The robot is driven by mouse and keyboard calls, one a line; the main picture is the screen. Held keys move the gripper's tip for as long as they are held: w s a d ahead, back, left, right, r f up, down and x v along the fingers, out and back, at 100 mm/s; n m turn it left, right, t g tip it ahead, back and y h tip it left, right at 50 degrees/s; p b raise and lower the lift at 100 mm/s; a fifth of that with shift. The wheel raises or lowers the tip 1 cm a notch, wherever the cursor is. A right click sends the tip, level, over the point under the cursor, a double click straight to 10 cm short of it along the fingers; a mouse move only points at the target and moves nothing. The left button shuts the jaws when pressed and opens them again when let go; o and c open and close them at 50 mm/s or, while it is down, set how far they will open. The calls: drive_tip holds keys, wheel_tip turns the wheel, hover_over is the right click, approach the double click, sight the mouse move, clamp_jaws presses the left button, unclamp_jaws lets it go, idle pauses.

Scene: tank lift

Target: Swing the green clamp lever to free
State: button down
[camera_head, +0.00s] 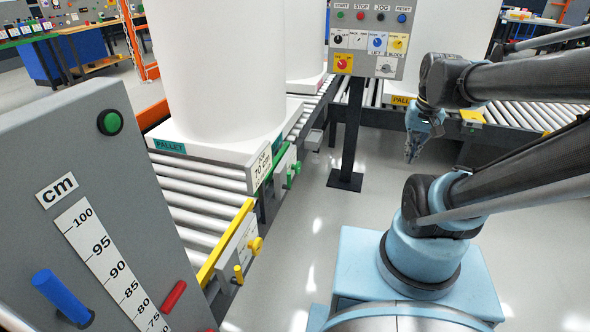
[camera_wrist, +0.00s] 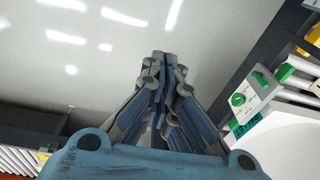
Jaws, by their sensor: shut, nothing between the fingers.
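The green clamp lever (camera_head: 290,176) sits on a pale plate at the side of the roller conveyor, beside the white tank's pallet. In the wrist view the green lever (camera_wrist: 285,72) and a round green knob (camera_wrist: 238,99) show on a pale plate at the right. My gripper (camera_head: 411,158) hangs in the air to the right of the lever, pointing down, clear of it. In the wrist view my gripper (camera_wrist: 160,58) has its fingers together and empty, over bare floor. The lever's exact angle is too small to tell.
A control panel (camera_head: 368,40) on a dark post (camera_head: 347,140) stands between the conveyor and my gripper. A yellow knob (camera_head: 257,244) and lever (camera_head: 238,274) are on the nearer conveyor side. A grey cm-scale panel (camera_head: 70,140) fills the left. The grey floor (camera_head: 300,255) between is clear.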

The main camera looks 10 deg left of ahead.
drive_tip(key=w+a+r+g, duration=0.1)
drive_tip(key=w+a+r, duration=0.1)
drive_tip(key=w+a, duration=0.7)
drive_tip(key=w+a+f+m+g, duration=0.1)
drive_tip(key=w+a+f, duration=0.3)
drive_tip(key=w+a, duration=0.4)
drive_tip(key=w+a+f+m+g, duration=0.1)
drive_tip(key=w+a+f, duration=0.35)
drive_tip(key=a, duration=0.55)
drive_tip(key=w+a+f+g, duration=0.1)
drive_tip(key=w+a+f, duration=0.1)
drive_tip(key=a+f, duration=0.65)
drive_tip(key=s+a+f, duration=0.3)
drive_tip(key=s+f, duration=0.3)
drive_tip(key=f, duration=0.3)
drive_tip(key=shift+m, duration=0.4)
drive_tip(key=shift+s, duration=0.1)
